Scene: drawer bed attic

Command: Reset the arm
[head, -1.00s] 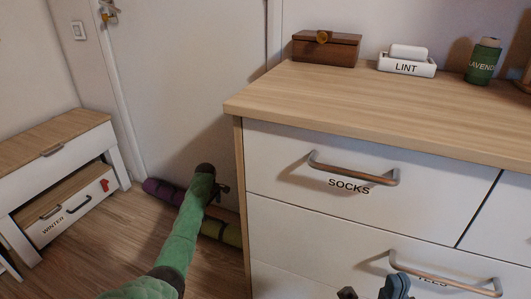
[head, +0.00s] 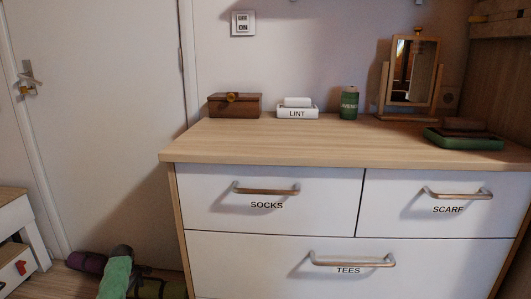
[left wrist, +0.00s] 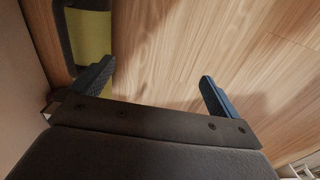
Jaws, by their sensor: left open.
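My left gripper (left wrist: 157,70) is open and empty in the left wrist view, its two dark fingers spread over the wooden floor (left wrist: 190,40). My right gripper is out of both current views.
The white dresser has shut SOCKS (head: 210,215), SCARF (head: 400,215) and TEES (head: 250,275) drawers. On its top (head: 300,142) stand a wooden box (head: 230,110), LINT tray (head: 297,113), green can (head: 349,103), mirror (head: 410,75) and green tray (head: 460,142). Rolled mats (head: 88,263) lie left.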

